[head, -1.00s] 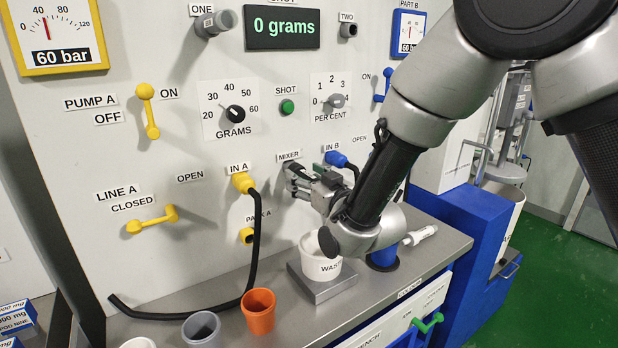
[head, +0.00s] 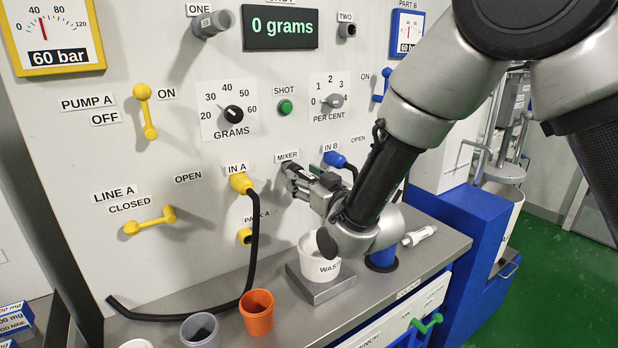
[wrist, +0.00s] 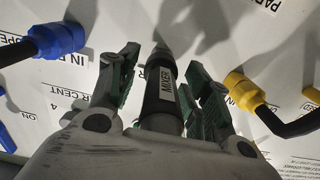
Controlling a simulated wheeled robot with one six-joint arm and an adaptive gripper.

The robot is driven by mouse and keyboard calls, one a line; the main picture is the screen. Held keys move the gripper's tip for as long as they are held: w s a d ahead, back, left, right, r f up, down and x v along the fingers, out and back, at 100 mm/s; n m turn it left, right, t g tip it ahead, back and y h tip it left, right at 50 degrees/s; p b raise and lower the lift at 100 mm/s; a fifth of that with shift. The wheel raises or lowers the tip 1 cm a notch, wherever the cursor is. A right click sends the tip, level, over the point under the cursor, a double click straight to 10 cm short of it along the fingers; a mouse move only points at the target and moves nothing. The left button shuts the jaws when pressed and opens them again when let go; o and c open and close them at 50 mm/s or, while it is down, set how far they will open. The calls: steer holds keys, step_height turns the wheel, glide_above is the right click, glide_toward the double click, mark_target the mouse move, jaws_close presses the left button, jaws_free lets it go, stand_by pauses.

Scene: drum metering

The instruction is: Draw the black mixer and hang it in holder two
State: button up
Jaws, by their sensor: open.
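The black mixer (wrist: 158,98) shows in the wrist view as a dark cylinder with a white MIXER label and a grey end towards the panel. My gripper (wrist: 163,68) is open, with one finger on each side of the mixer. I see gaps between the fingers and the mixer. In the head view my gripper (head: 291,179) is at the panel just below the MIXER sign, and it hides most of the mixer. Holder two (head: 347,31) is a short grey socket under the TWO sign, and it looks empty.
Holder one (head: 214,23) has a grey cylinder in it. The yellow IN A connector (head: 240,183) with its black hose and the blue IN B connector (head: 336,160) flank my gripper. A white waste cup (head: 318,268) stands below, near an orange cup (head: 257,312).

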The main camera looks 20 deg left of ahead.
steer(key=shift+w+a+r+y, duration=0.15)
steer(key=shift+a+r+y, duration=0.15)
steer(key=shift+a+r, duration=0.3)
jaws_close()
steer(key=shift+d+f, duration=0.1)
steer(key=shift+d, duration=0.1)
steer(key=shift+s+f, duration=0.1)
steer(key=shift+s, duration=0.15)
steer(key=shift+s+d+f, duration=0.1)
steer(key=shift+s+d, duration=0.1)
steer(key=shift+s, duration=0.05)
steer(key=shift+s+d, duration=0.15)
steer(key=shift+v, duration=1.55)
steer(key=shift+d+f, duration=0.1)
steer(key=shift+d, duration=0.05)
steer(key=shift+v, duration=1.9)
